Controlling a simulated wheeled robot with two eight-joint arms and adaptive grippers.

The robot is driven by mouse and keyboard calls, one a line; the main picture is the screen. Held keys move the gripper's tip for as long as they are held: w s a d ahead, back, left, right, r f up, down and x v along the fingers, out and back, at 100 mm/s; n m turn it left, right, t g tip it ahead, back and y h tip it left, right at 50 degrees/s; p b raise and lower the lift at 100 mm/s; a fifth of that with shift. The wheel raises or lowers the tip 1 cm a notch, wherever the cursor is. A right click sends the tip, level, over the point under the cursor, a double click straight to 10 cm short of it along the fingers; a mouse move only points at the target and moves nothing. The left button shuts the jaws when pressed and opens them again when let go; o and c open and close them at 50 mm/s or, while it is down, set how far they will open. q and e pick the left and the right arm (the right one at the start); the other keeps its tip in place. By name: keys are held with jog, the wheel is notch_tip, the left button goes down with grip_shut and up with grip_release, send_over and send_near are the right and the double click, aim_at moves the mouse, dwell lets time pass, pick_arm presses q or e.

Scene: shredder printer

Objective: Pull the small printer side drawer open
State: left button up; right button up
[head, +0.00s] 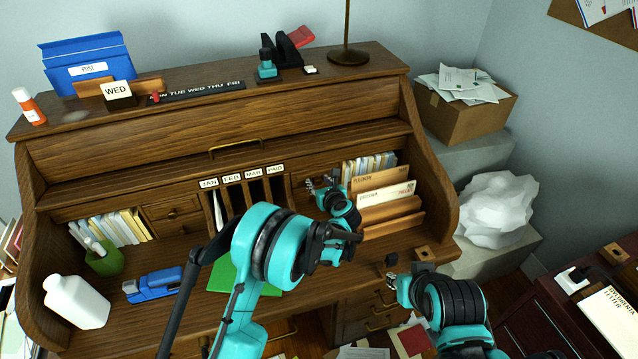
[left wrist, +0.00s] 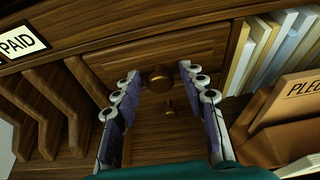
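My left gripper (left wrist: 159,73) is open and faces the drawer, one finger on each side of the knob, with gaps between fingers and knob. My right gripper (head: 408,276) appears open and empty near the desk's right front.
Letter slots (head: 245,200) are left of the left gripper, and a wooden file holder with folders (head: 385,195) is close on its right. A blue stapler (head: 153,285), white bottle (head: 76,302) and green cup (head: 104,260) stand on the desk's left.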

pick_arm(q)
grip_shut()
jog(key=s+d+b, duration=0.2)
jog(key=s+d, duration=0.1)
jog(key=s, duration=0.7)
jog(key=shift+s+d, duration=0.2)
jog(key=shift+s, duration=0.05)
jog(key=shift+o, duration=1.2)
grip_release()
notch_tip(320, 180, up, 10)
